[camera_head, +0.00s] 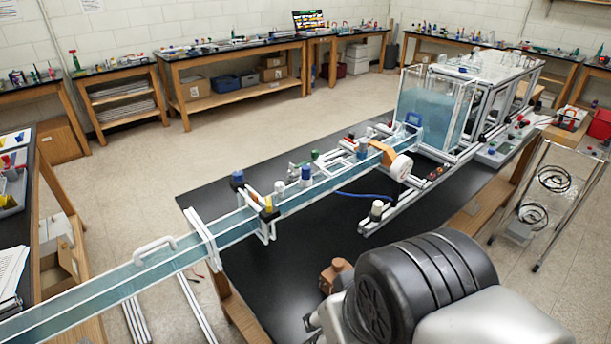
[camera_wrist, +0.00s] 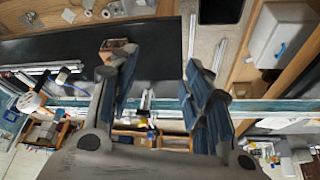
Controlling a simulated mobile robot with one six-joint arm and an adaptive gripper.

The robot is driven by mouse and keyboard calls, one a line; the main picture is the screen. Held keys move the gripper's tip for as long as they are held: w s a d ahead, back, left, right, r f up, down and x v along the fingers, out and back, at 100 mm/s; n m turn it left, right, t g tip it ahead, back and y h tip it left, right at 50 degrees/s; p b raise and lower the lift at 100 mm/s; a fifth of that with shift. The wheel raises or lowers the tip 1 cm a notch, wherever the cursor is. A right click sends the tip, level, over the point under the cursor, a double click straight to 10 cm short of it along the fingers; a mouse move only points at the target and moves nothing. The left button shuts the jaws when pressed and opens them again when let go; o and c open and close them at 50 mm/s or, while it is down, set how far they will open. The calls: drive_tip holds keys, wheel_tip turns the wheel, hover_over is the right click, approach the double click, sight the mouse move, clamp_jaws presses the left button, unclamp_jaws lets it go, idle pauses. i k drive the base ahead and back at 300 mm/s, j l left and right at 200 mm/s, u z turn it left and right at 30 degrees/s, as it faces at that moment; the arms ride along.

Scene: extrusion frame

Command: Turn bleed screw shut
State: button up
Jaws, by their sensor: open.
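I cannot make out the bleed screw for certain in either view. A long clear water channel (camera_head: 130,287) runs from the lower left to a water tank (camera_head: 432,105). Along it sit small capped fittings, including a blue-capped one (camera_head: 237,178), another blue-capped one (camera_head: 306,175) and a white round gauge (camera_head: 401,167). A white fitting with a dark cap (camera_head: 376,211) stands on a rail in front. In the wrist view my gripper (camera_wrist: 160,82) is open and empty, with the channel (camera_wrist: 265,105) crossing beyond its fingers. A small fitting with a yellow part (camera_wrist: 144,121) shows between the fingers, apart from them.
The black bench top (camera_head: 285,265) is mostly bare in front of the channel. A small brown block (camera_head: 336,272) stands near my arm and shows in the wrist view (camera_wrist: 116,45). A blue hose (camera_head: 366,196) lies by the front rail. A metal rack (camera_head: 548,200) stands at right.

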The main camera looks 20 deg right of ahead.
sight(280, 186)
drive_tip(key=i+l+z, duration=0.1)
drive_tip(key=i+l, duration=0.55)
drive_tip(key=i+j, duration=0.05)
drive_tip(key=i, duration=0.05)
